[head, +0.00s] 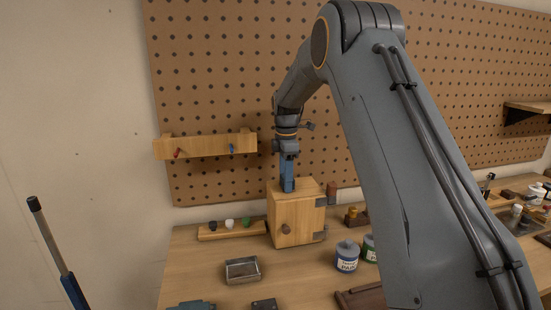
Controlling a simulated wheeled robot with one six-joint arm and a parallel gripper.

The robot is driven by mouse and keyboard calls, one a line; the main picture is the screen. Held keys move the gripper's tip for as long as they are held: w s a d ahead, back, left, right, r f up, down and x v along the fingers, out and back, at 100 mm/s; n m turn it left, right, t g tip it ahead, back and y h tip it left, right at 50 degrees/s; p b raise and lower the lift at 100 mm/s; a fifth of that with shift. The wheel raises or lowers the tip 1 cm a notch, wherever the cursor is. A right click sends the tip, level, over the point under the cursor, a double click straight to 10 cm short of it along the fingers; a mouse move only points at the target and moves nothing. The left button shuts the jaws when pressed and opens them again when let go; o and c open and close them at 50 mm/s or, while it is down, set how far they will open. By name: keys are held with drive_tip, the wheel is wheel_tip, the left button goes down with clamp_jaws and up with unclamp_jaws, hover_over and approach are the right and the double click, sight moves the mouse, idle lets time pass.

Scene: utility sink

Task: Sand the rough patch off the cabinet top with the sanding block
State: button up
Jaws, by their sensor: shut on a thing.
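The small wooden cabinet (290,222) stands on the workbench against the pegboard, with a round dark knob on its front and grey metal corners at its right edge. My gripper (288,187) points straight down over the left part of the cabinet top, its blue lower end at or just above the surface. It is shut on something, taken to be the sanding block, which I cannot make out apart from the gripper. I cannot tell whether it touches the top. The rough patch cannot be made out; the gripper covers part of the top.
A metal tin (242,270) and a wooden rack (230,229) with small knobs are left of the cabinet. A paint can (347,255) is at right. A wooden wall rail (205,146) is at upper left. My arm hides much of the right side.

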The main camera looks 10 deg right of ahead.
sight(276, 187)
drive_tip(key=shift+a, duration=1.25)
drive_tip(key=shift+a+f, duration=0.1)
drive_tip(key=shift+a, duration=0.15)
drive_tip(key=shift+w+d, duration=0.55)
drive_tip(key=shift+w, duration=0.05)
drive_tip(key=shift+s+d, duration=0.25)
drive_tip(key=shift+d, duration=0.05)
drive_tip(key=shift+w+d, duration=0.1)
drive_tip(key=shift+d, duration=4.15)
drive_tip(key=shift+a+p, duration=0.2)
drive_tip(key=shift+p, duration=0.15)
drive_tip(key=shift+a+p, duration=0.4)
drive_tip(key=shift+a, duration=4.55)
wheel_tip(276, 187, up, 8)
drive_tip(key=p, duration=0.3)
drive_tip(key=shift+r, duration=0.2)
drive_tip(key=shift+d, duration=0.1)
